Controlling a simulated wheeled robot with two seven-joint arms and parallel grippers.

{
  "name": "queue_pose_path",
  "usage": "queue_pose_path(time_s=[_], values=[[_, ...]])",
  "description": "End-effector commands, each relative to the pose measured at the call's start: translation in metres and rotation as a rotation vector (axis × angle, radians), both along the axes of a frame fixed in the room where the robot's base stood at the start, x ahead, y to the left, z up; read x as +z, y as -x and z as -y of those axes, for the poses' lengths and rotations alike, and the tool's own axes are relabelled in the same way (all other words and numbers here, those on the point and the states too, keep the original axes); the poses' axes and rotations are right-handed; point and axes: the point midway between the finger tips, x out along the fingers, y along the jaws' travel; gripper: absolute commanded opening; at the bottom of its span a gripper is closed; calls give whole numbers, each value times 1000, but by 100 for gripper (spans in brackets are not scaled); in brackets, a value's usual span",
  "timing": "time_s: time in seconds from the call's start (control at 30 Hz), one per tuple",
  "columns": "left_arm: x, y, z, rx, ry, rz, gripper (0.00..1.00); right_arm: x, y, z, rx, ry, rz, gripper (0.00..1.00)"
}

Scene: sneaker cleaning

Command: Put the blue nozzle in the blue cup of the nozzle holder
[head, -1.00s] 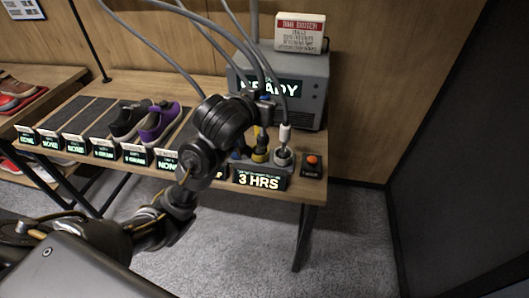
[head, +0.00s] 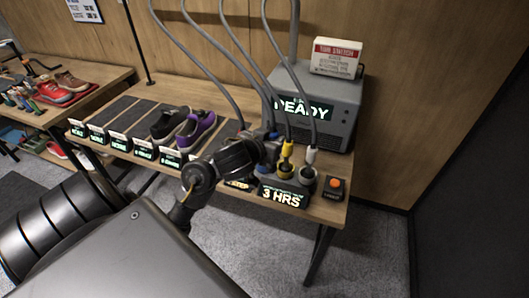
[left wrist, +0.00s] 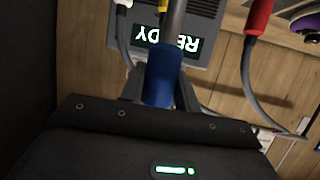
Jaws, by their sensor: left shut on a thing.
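The blue nozzle (left wrist: 163,78) is held upright in my left gripper (left wrist: 158,98), with its hose rising from it. In the head view only a little blue (head: 273,135) shows at the tip of my left gripper (head: 268,145), at the left end of the nozzle holder (head: 306,184). The yellow nozzle (head: 287,150) and the white nozzle (head: 311,155) stand in their cups to the right of it. My right gripper is out of view.
The grey machine (head: 325,110) reading READY stands behind the holder, a box (head: 337,57) on top. An orange-button box (head: 334,187) sits at the right table end. A purple shoe (head: 197,130) is to the left. The red nozzle (left wrist: 260,15) shows in the left wrist view.

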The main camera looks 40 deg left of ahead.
Motion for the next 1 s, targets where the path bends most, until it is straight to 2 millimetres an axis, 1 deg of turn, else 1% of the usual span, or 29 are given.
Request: queue_pose_path(time_s=[0.13,0.27,0.57,0.6,0.7,0.83,1.0], values=[[-2,0,-4,1,1,0,0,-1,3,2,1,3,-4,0],[-12,-11,-16,2,-2,-1,0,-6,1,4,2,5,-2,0],[-48,-64,-72,2,1,-2,0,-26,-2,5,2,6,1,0],[-61,-67,-76,0,1,-5,0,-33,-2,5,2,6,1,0],[-76,-77,-87,1,0,-4,0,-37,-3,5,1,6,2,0],[-88,-86,-97,1,-1,-1,0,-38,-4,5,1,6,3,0],[-94,-90,-101,-1,-2,0,0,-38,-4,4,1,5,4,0]])
